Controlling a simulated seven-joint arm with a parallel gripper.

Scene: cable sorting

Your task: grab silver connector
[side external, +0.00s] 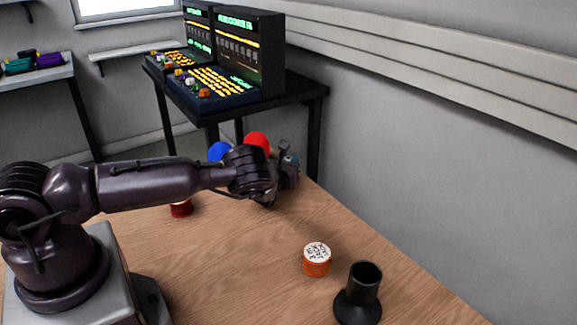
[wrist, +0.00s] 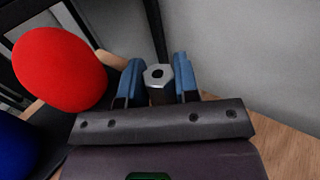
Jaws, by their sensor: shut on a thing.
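The silver connector (wrist: 158,76) shows in the wrist view as a grey hexagonal piece with a dark hole in its top. It sits between the two blue fingers of my gripper (wrist: 158,82), which are shut on it from both sides. In the side external view my gripper (side external: 288,165) is at the far end of the wooden table, and the connector cannot be made out there. I cannot tell whether the connector touches the table.
A red ball (wrist: 60,69) and a blue ball (wrist: 18,146) are left of my gripper. A red spool (side external: 181,209) is under my arm.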

